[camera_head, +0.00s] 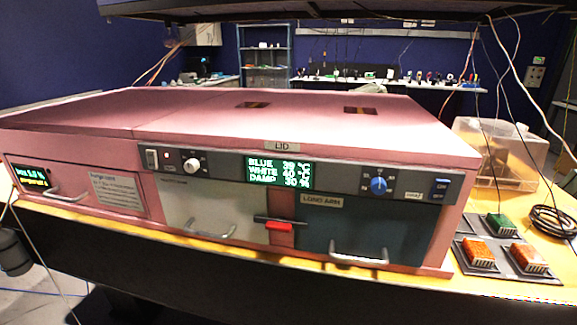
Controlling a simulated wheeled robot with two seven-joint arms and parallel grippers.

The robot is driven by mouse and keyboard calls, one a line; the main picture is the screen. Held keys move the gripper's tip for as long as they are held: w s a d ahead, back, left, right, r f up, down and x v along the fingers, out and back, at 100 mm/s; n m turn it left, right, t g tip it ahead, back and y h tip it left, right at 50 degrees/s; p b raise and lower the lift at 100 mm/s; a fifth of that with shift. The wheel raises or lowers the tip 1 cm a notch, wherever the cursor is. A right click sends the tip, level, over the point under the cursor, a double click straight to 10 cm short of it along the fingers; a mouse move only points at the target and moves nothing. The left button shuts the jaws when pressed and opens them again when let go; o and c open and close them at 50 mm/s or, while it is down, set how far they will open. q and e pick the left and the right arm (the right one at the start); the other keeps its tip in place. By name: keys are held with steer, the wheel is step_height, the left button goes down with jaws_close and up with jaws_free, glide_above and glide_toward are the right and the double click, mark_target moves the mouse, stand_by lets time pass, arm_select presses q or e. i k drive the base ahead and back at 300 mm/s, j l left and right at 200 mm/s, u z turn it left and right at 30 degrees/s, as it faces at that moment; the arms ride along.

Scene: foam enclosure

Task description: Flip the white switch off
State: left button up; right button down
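The white switch (152,159) is a small upright rocker at the left end of the grey control panel on the pink foam enclosure. A small red light (167,155) glows just right of it. A white knob (192,165) sits further right. The green display (279,172) shows lines for BLUE, WHITE and DAMP. The switch's exact rocker position is too small to tell. Neither of my grippers is in view.
A blue knob (379,185) and a blue switch (439,189) are at the panel's right end. Below are a white door (205,205), a dark door (365,232) with a protruding handle (358,256), and a red latch (279,227). Colored blocks in trays (500,257) and a black cable coil (553,220) lie right.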

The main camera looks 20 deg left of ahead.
mark_target(151, 154)
steer(key=u, duration=1.35)
